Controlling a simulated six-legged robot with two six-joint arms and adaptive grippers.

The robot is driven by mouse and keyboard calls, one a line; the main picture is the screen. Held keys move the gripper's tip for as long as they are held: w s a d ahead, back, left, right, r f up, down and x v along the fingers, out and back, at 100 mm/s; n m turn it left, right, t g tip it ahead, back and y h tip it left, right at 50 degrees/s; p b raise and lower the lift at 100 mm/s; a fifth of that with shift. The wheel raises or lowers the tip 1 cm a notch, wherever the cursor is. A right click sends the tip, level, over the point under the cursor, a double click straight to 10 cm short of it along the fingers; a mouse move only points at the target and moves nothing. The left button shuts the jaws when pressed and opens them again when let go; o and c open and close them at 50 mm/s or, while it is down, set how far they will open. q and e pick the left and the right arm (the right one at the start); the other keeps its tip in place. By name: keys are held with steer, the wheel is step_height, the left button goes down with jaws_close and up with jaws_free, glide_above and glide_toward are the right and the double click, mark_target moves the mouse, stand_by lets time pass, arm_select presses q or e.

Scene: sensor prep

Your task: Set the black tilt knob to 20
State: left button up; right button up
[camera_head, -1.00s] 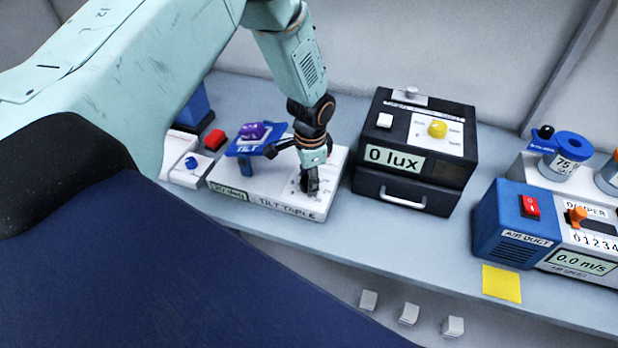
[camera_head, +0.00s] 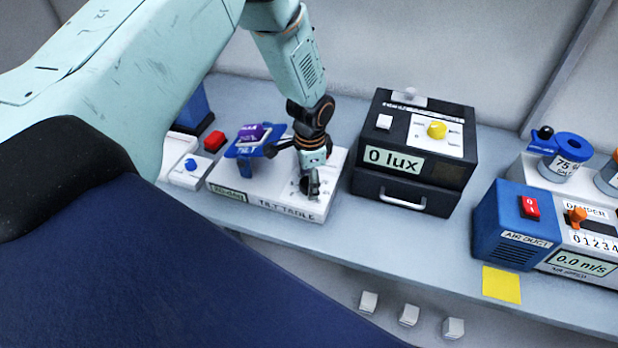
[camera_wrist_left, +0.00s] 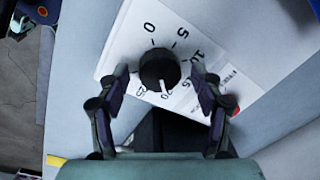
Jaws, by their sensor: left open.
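The black tilt knob (camera_wrist_left: 159,69) sits on the white tilt table box (camera_head: 240,190), on a dial printed 0 to 25. In the left wrist view its white pointer line points down, at about the 20 mark. My left gripper (camera_wrist_left: 160,74) is open, with one finger on each side of the knob and gaps between. In the head view, the left gripper (camera_head: 310,186) is over the right end of the box and largely hides the knob. The blue tilt platform (camera_head: 246,148) with a purple piece (camera_head: 254,134) is tilted. My right gripper is not in view.
A black lux box (camera_head: 415,150) with a yellow knob stands just right of the tilt table. A blue air duct unit (camera_head: 515,225) is further right. A red button (camera_head: 214,140) is at the left. Bare bench lies in front of the lux box.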

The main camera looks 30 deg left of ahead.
arm_select(q)
step_height(320, 180, up, 12)
steer(key=shift+s+d, duration=0.25)
stand_by(0.5)
stand_by(0.3)
